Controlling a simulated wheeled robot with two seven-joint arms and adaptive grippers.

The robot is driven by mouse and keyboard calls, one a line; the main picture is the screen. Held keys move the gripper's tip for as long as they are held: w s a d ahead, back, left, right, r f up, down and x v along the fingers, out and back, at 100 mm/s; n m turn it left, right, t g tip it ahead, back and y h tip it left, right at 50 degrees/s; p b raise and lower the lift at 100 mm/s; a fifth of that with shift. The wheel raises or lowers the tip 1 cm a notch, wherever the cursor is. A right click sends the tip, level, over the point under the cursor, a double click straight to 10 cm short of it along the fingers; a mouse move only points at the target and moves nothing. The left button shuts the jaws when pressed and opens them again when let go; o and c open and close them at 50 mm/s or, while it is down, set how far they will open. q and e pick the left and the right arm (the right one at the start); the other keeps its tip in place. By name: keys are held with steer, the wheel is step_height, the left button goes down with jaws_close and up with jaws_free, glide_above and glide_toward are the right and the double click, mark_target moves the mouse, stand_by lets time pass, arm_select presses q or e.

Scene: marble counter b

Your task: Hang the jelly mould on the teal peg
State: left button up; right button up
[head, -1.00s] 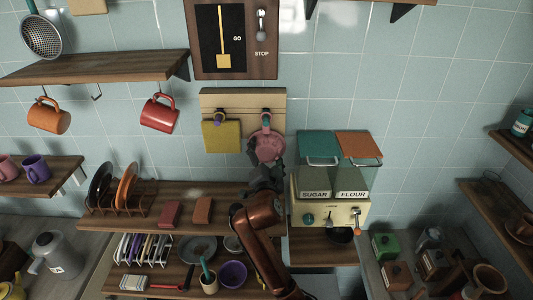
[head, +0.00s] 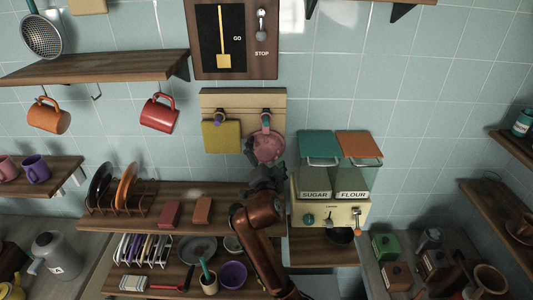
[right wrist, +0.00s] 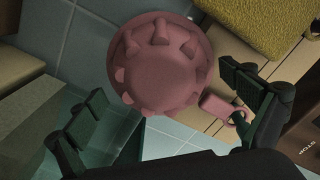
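The pink jelly mould (head: 268,147), round and fluted, is against the wooden peg board below the teal peg (head: 265,119). Its tab reaches up to the peg, and it appears to hang there; the exact contact is too small to tell. In the right wrist view the mould (right wrist: 160,65) shows its fluted face, with the tab and ring beside one finger. My right gripper (head: 268,170) is just below the mould. Its fingers (right wrist: 168,108) are spread wide, one on each side, and not closed on the mould. My left gripper is out of view.
A yellow cloth (head: 222,136) hangs from the purple peg (head: 219,120) to the left. The sugar and flour dispenser (head: 331,185) stands close on the right of my right arm. A wooden shelf (head: 235,190) with a plate rack lies below.

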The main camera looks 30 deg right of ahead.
steer(key=shift+s, duration=0.1)
steer(key=v, duration=1.2)
steer(key=shift+f, duration=0.15)
